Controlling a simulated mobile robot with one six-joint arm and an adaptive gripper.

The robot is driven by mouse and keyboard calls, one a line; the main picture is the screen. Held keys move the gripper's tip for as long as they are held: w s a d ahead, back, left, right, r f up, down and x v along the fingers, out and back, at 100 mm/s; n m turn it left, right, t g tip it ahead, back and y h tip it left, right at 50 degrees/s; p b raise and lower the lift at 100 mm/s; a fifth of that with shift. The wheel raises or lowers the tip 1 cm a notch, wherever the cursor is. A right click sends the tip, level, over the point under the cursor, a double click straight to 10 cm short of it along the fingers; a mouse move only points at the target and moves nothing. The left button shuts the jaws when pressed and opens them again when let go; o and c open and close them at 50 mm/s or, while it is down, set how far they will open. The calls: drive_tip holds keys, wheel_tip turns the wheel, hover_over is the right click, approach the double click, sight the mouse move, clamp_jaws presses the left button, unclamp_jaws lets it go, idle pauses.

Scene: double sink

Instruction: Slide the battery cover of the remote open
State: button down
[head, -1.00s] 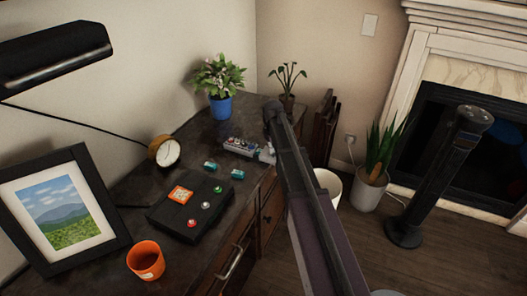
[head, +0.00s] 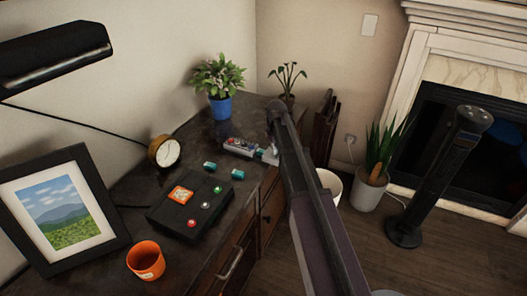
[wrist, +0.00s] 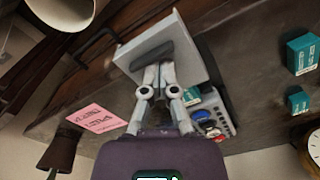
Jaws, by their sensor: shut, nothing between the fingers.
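The grey remote (head: 238,146) lies on the dark desk, near its right edge. Its pale battery cover (head: 267,157) sits at the remote's right end, with a little teal showing between cover and body. In the wrist view the cover (wrist: 178,32) is a grey plate with a dark grip strip, displaced from the body (wrist: 226,118) with its coloured buttons. My gripper (wrist: 158,68) is shut and empty, its fingertips at the strip; I cannot tell whether they touch. In the head view my arm hides the fingertips.
Two small teal boxes (head: 209,166) (head: 238,174) lie near the remote. A black button box (head: 191,205), clock (head: 164,152), orange cup (head: 146,260) and blue plant pot (head: 220,106) stand on the desk. A pink note (wrist: 97,116) shows in the wrist view. The desk edge is close.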

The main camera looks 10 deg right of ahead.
drive_tip(key=shift+s+d, duration=0.4)
drive_tip(key=shift+d, duration=0.2)
idle(0.3)
drive_tip(key=shift+r, duration=0.1)
drive_tip(key=shift+r+p, duration=3.4)
drive_tip(key=shift+p, duration=0.15)
drive_tip(key=s+a+r+m+p, duration=0.1)
drive_tip(key=s+a+m, duration=0.1)
drive_tip(key=s, duration=1)
drive_tip(key=s+a+r+m+p, duration=0.2)
drive_tip(key=s+a, duration=0.1)
drive_tip(key=s, duration=1)
drive_tip(key=shift+s+a+m, duration=0.15)
drive_tip(key=shift+s+m, duration=0.05)
drive_tip(key=shift+m, duration=0.2)
